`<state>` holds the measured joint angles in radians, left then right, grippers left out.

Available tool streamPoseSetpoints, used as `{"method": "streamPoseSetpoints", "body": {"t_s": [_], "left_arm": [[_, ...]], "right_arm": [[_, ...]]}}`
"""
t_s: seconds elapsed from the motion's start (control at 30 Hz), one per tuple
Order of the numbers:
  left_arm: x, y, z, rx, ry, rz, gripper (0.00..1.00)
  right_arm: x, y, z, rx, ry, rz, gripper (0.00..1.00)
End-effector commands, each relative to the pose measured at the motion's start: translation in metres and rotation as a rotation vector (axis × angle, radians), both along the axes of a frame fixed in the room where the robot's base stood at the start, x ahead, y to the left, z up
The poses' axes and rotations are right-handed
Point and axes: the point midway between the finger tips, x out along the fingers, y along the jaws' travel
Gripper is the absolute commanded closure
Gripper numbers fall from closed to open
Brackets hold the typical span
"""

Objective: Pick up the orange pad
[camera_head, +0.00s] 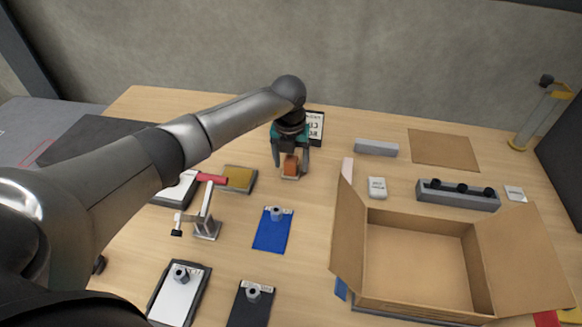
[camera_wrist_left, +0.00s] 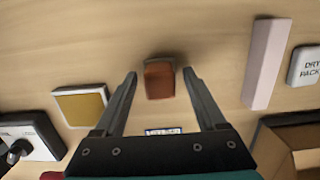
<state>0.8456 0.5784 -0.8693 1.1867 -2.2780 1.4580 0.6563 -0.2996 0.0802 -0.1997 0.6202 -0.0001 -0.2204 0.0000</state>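The orange pad (camera_head: 290,165) is a small orange-brown block at the back middle of the table, on a small pale base. In the left wrist view the pad (camera_wrist_left: 159,79) lies between and slightly beyond the fingertips. My left gripper (camera_head: 291,172) is over it with the fingers apart, one on each side. In the left wrist view the left gripper (camera_wrist_left: 160,73) is open, with a gap between each finger and the pad. My right gripper is not in view.
An open cardboard box (camera_head: 418,223) stands at the right front. A toggle clamp with a red handle (camera_head: 207,205) and a yellow pad (camera_head: 239,178) are left of the gripper. A blue plate (camera_head: 272,231) lies in front. A pale bar (camera_wrist_left: 266,62) lies to the right.

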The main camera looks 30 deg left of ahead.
Motion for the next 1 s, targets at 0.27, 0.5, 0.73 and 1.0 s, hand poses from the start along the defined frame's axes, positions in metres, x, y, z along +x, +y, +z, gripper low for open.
{"method": "streamPoseSetpoints", "body": {"t_s": [0.27,0.5,0.73,1.0], "left_arm": [[0.0001,0.0002,0.0004,0.0,0.0,0.001,0.6],[0.0002,0.0003,0.0005,0.0,-0.001,0.001,0.87],[0.0002,0.0003,0.0006,0.0,-0.001,0.001,1.0],[0.0005,0.0002,0.0014,0.0,-0.001,0.001,1.0]], "right_arm": [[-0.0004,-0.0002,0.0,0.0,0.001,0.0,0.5],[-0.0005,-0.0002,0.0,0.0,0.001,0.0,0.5],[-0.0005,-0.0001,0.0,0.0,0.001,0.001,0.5],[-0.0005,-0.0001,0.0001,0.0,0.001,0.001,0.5]]}}
